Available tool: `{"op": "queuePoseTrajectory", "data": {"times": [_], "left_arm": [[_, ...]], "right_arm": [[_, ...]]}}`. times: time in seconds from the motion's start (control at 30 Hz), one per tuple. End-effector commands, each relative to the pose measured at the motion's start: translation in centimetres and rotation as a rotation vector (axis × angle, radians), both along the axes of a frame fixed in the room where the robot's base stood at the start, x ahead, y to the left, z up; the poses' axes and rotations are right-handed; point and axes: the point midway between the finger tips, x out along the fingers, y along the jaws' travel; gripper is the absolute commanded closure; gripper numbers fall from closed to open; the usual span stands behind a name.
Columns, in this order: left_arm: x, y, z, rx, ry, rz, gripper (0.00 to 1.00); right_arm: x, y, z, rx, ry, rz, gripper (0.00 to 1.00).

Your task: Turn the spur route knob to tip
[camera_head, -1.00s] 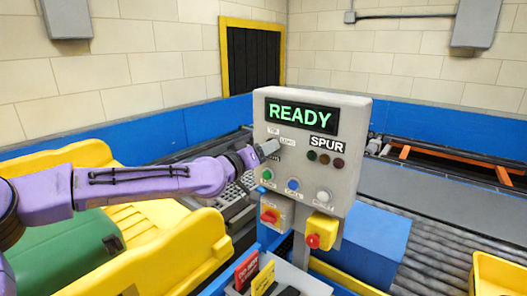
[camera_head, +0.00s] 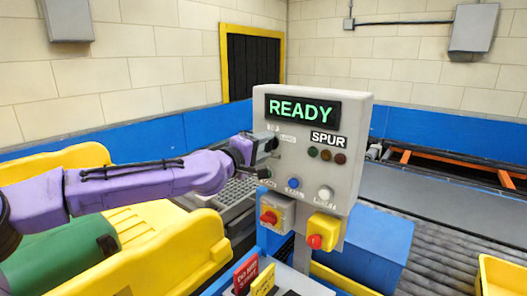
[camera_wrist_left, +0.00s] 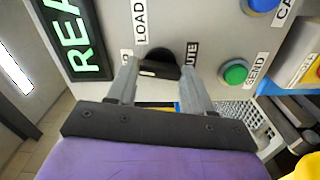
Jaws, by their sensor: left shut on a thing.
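The spur route knob (camera_wrist_left: 158,64) is black with a small pale mark near its lower edge in the left wrist view. It sits on the grey control panel (camera_head: 358,150), by labels reading LOAD and partly hidden ones. In the head view my left gripper (camera_head: 263,150) is at the panel's left side, largely covering the knob. In the left wrist view its fingers (camera_wrist_left: 162,70) lie on either side of the knob, shut on it. The display (camera_head: 302,110) reads READY. The SPUR lamps (camera_head: 326,155) look dark. My right gripper is not in view.
Below the knob are a green SEND button (camera_wrist_left: 234,72), a blue button (camera_head: 293,183) and a white button (camera_head: 326,193). Yellow seat-like bodies (camera_head: 170,255) lie beneath my left arm. A roller conveyor (camera_head: 450,225) runs at right.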

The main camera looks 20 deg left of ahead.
Motion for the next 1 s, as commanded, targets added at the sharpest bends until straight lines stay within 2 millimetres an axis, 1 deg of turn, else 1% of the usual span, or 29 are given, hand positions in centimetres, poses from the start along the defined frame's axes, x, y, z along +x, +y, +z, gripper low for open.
{"op": "queuePoseTrajectory", "data": {"times": [0.2,0.4,0.97,1.0], "left_arm": [[0.02,0.03,-0.13,-0.116,0.042,0.0,0.79],[0.02,0.02,-0.05,-0.178,0.065,0.0,0.79],[0.01,0.03,0.01,-0.205,0.074,0.001,0.79],[0.01,0.03,0.01,-0.205,0.074,0.001,0.39]], "right_arm": [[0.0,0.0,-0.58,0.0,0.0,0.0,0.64],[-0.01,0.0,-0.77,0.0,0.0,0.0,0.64],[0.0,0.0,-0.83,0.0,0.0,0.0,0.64],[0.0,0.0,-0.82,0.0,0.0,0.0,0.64]]}}
